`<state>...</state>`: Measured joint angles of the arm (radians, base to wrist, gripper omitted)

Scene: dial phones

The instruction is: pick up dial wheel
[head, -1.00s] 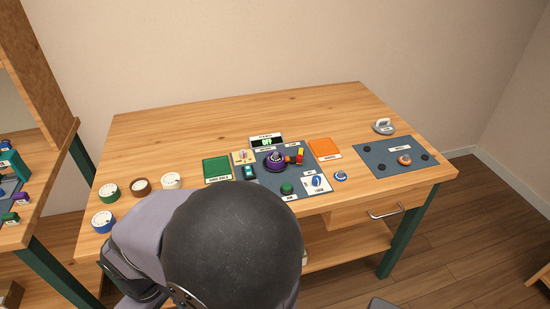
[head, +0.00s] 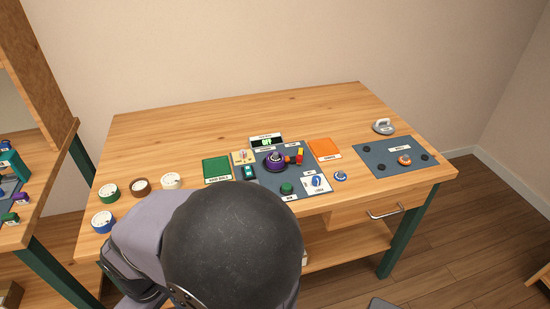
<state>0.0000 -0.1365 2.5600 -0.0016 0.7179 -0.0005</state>
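Several round dial-like pieces with white faces stand at the left of the table: a green one (head: 109,191), a brown one (head: 141,184), a white one (head: 171,181) and a blue one (head: 104,221). I cannot tell which is the dial wheel. A purple dial (head: 275,161) sits on the blue-grey panel (head: 260,184) at the middle, and a small orange dial (head: 404,160) sits on the right mat (head: 376,165). My arm fills the bottom middle of the view. My gripper does not show.
A display reading "OFF" (head: 267,141) stands behind the panel. A green square (head: 216,169) and an orange square (head: 324,148) flank it. A small blue knob (head: 341,176) lies near the front edge, and a grey handled object (head: 383,126) stands at the right. The back of the table is clear.

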